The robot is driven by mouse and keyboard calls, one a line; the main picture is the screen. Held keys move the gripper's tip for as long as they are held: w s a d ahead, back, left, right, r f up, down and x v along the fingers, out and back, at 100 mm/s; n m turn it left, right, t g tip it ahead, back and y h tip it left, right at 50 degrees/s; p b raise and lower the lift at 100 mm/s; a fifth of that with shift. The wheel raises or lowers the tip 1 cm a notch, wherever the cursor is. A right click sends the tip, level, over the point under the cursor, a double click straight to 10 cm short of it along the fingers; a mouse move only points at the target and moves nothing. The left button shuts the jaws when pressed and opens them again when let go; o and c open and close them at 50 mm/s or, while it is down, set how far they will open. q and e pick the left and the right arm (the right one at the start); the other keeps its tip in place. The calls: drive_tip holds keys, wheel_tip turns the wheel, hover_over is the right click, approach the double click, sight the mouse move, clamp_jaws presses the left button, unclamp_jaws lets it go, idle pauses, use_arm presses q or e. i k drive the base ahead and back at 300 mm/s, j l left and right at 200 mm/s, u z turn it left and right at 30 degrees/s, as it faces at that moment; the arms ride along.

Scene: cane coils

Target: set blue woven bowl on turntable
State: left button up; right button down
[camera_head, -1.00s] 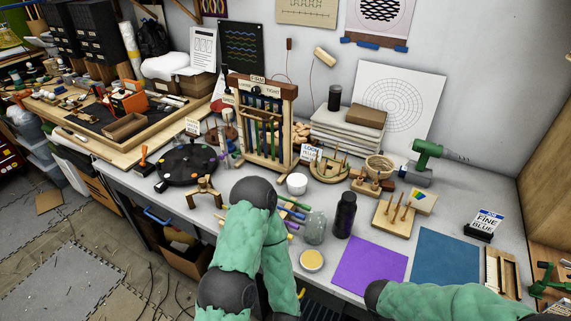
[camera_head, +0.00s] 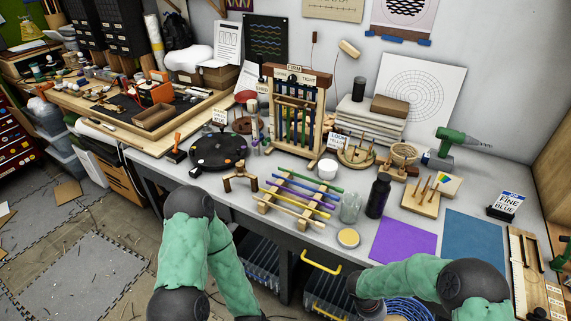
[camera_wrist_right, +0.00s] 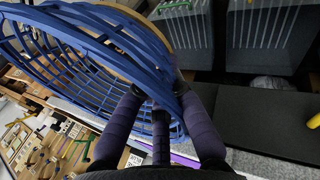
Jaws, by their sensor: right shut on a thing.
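The blue woven bowl (camera_wrist_right: 92,52) fills the upper left of the right wrist view, tilted, with its open lattice wall showing. My right gripper (camera_wrist_right: 160,92) is shut on its rim, with dark fingers against the weave. In the head view, part of the blue bowl (camera_head: 408,311) shows at the bottom edge below my right forearm, in front of the bench; the gripper is hidden there. The turntable (camera_head: 218,151), a black disc with small coloured pieces around its edge, stands on the bench at left. My left arm is at lower left, its gripper out of view.
A glass jar (camera_head: 350,208), a dark bottle (camera_head: 378,196) and a yellow-topped tin (camera_head: 348,238) stand near the front edge. A purple mat (camera_head: 403,241) lies clear.

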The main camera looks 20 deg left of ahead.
sight(219, 148)
drive_tip(key=i+j+u, duration=0.1)
drive_tip(key=j+u, duration=0.15)
drive_tip(key=j, duration=0.2)
drive_tip(key=i+j+u, duration=0.15)
drive_tip(key=j+u, duration=0.15)
drive_tip(key=i+j+u, duration=0.25)
drive_tip(key=j, duration=0.25)
drive_tip(key=i+j+u, duration=0.25)
drive_tip(key=j, duration=0.15)
drive_tip(key=k, duration=0.1)
